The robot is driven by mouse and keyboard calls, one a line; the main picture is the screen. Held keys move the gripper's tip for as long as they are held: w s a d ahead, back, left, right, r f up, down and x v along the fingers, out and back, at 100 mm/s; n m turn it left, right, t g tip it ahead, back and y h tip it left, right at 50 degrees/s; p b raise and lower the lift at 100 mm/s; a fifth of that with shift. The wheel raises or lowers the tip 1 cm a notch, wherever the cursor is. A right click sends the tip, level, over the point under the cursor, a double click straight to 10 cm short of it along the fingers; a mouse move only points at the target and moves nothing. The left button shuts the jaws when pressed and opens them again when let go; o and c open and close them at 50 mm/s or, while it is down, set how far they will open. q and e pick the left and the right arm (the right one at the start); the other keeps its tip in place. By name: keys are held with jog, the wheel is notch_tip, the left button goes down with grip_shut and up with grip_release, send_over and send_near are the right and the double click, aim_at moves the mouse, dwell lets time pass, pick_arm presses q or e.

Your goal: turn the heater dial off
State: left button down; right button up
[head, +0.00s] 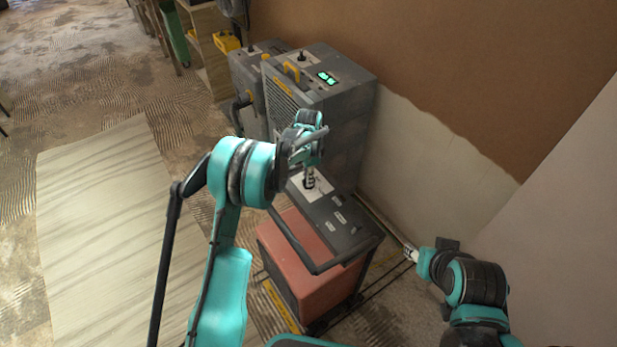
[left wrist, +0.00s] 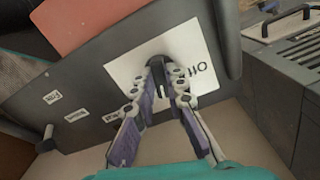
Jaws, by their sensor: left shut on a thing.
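The heater (head: 292,248) is a red box with a dark grey top panel (head: 345,228), standing below and right of my left arm. A white label plate lies on the panel and also shows in the left wrist view (left wrist: 192,62). The dark dial (left wrist: 158,68) sits on this plate, mostly hidden by my fingers. My left gripper (head: 310,182) points down at it and is shut on the dial, one finger on each side in the left wrist view (left wrist: 160,92). My right gripper (head: 410,252) is low at the right, apart from the heater; its fingers are too small to judge.
Two grey machines (head: 325,75) with black knobs stand behind the heater; the nearer has a green display. A dark tube handle (head: 318,268) rims the heater's front. The wall is close on the right. A pale board (head: 100,220) lies on the open floor left.

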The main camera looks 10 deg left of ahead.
pick_arm(q)
jog(key=n, duration=1.1)
jog(key=shift+d+n, duration=0.1)
jog(key=shift+n, duration=1.7)
jog(key=c, duration=1.5)
grip_release()
jog(key=shift+c, duration=0.2)
jog(key=shift+r, duration=0.1)
notch_tip(320, 180, up, 12)
